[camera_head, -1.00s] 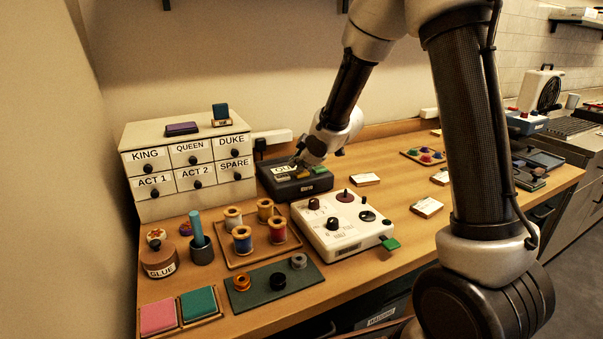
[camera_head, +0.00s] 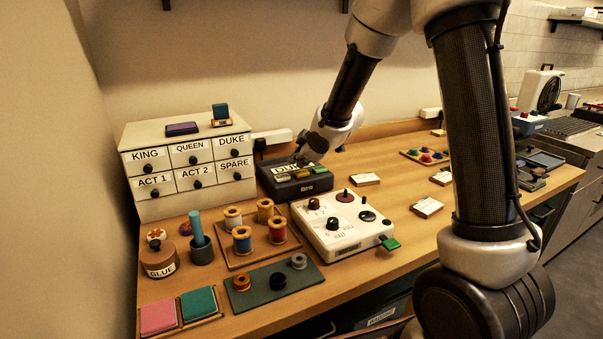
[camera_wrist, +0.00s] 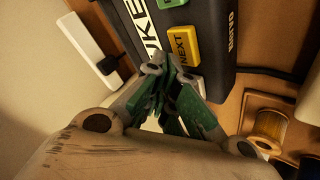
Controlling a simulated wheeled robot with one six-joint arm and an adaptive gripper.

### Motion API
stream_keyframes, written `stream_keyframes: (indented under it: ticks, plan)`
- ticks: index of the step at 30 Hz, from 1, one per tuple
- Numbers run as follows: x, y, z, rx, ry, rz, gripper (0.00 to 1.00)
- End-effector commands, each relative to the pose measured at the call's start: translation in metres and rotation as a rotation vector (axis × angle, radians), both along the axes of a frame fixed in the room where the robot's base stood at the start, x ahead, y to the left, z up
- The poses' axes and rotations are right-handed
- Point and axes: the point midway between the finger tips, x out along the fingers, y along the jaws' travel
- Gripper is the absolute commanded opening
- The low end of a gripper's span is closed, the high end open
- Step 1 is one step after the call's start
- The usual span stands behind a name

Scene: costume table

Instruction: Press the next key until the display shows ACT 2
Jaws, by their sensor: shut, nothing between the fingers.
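The dark label device (camera_head: 292,190) stands on the table beside the drawer cabinet. Its white display (camera_head: 283,169) reads DUKE, partly covered by my gripper; the wrist view shows its last letters, too (camera_wrist: 146,28). The yellow NEXT key (camera_wrist: 184,46) is on its top next to the display. A green key (camera_wrist: 170,3) is at the wrist view's top edge. My gripper (camera_wrist: 168,66) is shut and empty. Its tips appear beside the NEXT key, between it and the display's end; I cannot tell whether they touch anything. It also shows in the head view (camera_head: 301,158).
A drawer cabinet (camera_head: 187,184) with labelled drawers stands left of the device. A white control box (camera_head: 341,243) with knobs is in front, and a tray of thread spools (camera_head: 235,262) is front left. A white power strip (camera_head: 272,137) lies behind.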

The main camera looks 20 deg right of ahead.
Motion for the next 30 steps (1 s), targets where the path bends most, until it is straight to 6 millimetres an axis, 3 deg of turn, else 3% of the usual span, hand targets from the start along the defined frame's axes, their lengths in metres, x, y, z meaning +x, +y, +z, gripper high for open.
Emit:
stream_keyframes:
  ticks: [11,24,30]
  plan:
    - [0.0,0.0,0.004,0.0,-0.001,-0.001,0.0]
    - [0.0,0.0,0.045,0.001,-0.002,0.001,0.0]
    - [0.0,0.0,0.052,-0.001,0.0,-0.001,0.0]
